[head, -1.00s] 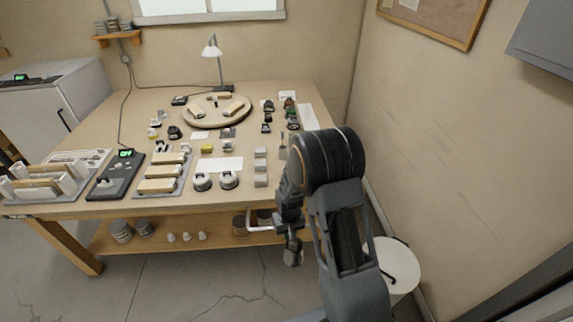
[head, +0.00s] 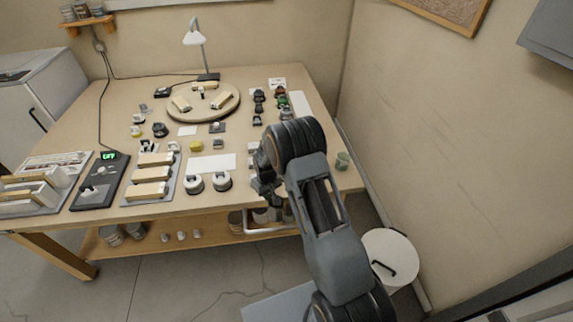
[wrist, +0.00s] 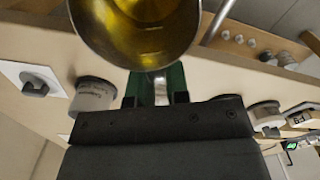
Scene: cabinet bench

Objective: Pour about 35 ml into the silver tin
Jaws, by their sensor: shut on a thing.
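My gripper (wrist: 155,92) is shut on a round vessel (wrist: 135,30) by a narrow pale part between its green finger pads. The vessel has a shiny inside and holds amber liquid; part of it runs out of the wrist view. In the head view my gripper (head: 266,192) is at the table's front edge, and the vessel cannot be made out there. I cannot tell which container is the silver tin. A small greenish-grey cup (head: 342,160) stands at the table's right corner, beyond my arm. No liquid is seen leaving the vessel.
Two white round pots (head: 194,183) (head: 221,180) stand left of my gripper. A labelled pale jar (wrist: 93,97) shows in the wrist view. A dark scale (head: 100,182) with a green display and a block tray (head: 127,196) lie farther left. A white bin (head: 402,246) stands at right.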

